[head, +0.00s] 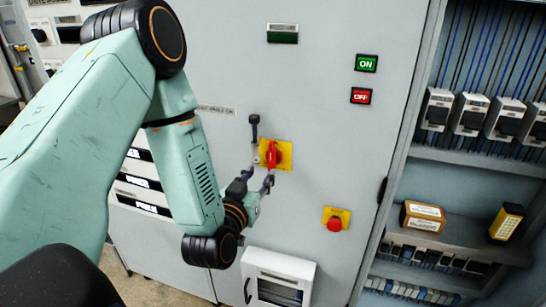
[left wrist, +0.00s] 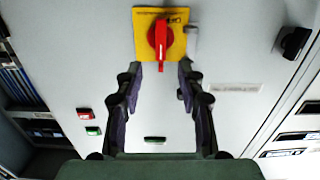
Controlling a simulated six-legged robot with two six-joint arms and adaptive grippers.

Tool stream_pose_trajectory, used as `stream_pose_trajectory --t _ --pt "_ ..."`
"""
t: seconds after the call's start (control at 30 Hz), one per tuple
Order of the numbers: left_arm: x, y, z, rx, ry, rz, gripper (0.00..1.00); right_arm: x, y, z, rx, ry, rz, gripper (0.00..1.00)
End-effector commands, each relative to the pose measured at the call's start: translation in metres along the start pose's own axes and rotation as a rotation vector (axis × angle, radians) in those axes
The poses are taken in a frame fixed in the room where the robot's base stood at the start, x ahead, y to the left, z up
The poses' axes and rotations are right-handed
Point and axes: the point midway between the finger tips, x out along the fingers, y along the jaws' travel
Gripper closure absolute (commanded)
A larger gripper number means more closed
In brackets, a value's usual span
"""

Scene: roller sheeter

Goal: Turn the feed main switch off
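The feed main switch (head: 276,156) is a red rotary handle on a yellow plate on the grey cabinet door. Its handle stands vertical in the head view. The switch also shows at the top of the left wrist view (left wrist: 158,38), with the handle's end pointing down in that picture. My left gripper (head: 262,170) is just in front of the switch. In the left wrist view its two fingers (left wrist: 160,70) are apart, one on either side of the handle's end. I cannot tell whether they touch it. My right gripper is not in view.
A green ON button (head: 366,63) and a red OFF button (head: 361,96) are above right. A red emergency-stop button (head: 335,222) on yellow is below right. A white box (head: 279,276) juts out below. An open cabinet with shelves (head: 470,165) stands at right.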

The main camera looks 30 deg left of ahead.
Motion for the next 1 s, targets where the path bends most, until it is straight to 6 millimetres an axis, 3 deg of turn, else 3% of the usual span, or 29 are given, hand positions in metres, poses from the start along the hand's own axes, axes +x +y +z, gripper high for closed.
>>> stream_pose_trajectory --t 0.23,0.7,1.0 --pt "0.004 -0.003 -0.014 0.023 0.065 0.003 0.61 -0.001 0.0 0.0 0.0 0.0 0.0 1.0" --pt "0.067 -0.005 -0.018 0.026 0.062 0.002 0.61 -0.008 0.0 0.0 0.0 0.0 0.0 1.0" --pt "0.077 -0.004 -0.018 0.024 0.061 0.001 0.61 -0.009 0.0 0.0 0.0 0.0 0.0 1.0"
